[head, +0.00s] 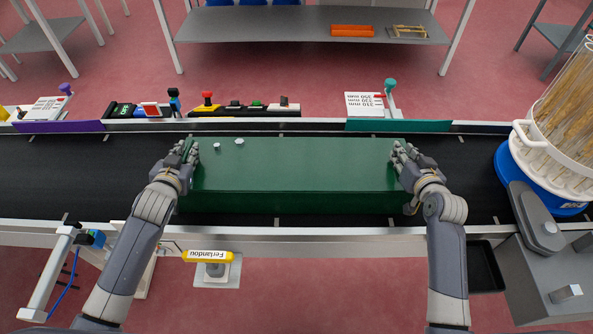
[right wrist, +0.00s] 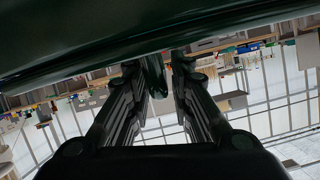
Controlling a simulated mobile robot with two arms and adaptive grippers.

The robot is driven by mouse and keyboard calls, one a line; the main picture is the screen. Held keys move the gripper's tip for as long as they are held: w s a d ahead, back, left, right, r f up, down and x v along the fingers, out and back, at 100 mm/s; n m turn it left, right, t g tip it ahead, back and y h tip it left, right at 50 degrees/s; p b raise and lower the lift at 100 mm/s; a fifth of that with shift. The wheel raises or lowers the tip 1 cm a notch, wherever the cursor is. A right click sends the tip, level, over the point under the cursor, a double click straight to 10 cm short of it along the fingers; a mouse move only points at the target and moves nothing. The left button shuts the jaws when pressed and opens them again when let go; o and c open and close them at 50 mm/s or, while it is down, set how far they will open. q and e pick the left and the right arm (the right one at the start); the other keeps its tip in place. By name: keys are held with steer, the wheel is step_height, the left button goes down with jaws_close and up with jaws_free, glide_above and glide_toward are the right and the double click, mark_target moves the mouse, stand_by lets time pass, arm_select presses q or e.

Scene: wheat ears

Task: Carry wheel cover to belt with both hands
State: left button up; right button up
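The wheel cover is a long dark green box-like piece (head: 295,170), lying lengthwise over the black belt (head: 90,170). Two small light knobs show on its top near the left end. I cannot tell whether its underside touches the belt. My left gripper (head: 190,153) is at its left end, with its fingers at the edge. My right gripper (head: 400,155) is at its right end. In the right wrist view, the cover (right wrist: 110,45) spans the top, and a dark green part of it sits between the fingers of my right gripper (right wrist: 160,72). The left fingertips are partly hidden.
Purple (head: 60,127) and teal (head: 398,125) panels with signs line the far rail, with a row of switches (head: 245,108) between. A clear container of wheat ears (head: 565,120) on a blue base stands at the right. The belt's left stretch is bare.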

arm_select(q)
jaws_close()
arm_select(e)
jaws_close()
